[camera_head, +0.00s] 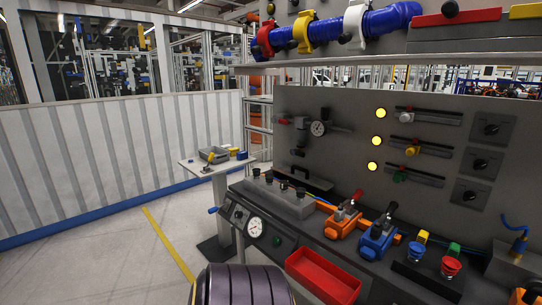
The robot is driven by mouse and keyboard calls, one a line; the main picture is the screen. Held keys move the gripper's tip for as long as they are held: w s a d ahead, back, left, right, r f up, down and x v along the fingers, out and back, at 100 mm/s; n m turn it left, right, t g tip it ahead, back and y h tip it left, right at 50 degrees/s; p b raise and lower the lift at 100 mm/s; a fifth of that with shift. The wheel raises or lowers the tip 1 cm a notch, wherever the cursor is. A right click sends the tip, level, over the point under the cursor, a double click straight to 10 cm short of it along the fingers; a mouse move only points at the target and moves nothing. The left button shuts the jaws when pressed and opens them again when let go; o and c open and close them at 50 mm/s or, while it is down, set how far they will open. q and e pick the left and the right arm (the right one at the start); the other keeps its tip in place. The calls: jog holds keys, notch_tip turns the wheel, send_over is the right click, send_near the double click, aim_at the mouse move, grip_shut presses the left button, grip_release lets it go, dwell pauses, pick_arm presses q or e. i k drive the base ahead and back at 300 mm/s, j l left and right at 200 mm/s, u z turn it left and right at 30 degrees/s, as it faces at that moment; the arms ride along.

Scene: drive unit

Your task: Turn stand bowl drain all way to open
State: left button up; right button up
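No part is plainly recognisable as the stand bowl drain, and whether it is open or shut cannot be told. A small assembly with a round gauge (318,128) is mounted on the grey back panel, with a dark part (298,151) hanging at its lower left. A blue handle (212,210) sticks out from the left end of the bench. At the right edge a fitting with a blue tube (518,243) stands on the bench. Neither of my grippers shows in the head view.
The grey bench carries orange (342,222) and blue (377,239) lever units, a red tray (322,276) and push buttons (451,266). A small side table (205,169) stands behind left. Open floor (110,262) lies left. A dark ribbed form (242,287) fills bottom centre.

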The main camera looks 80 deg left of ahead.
aim_at(297, 152)
jog(key=u, duration=2.35)
jog(key=i+j, duration=0.1)
jog(key=z, duration=0.05)
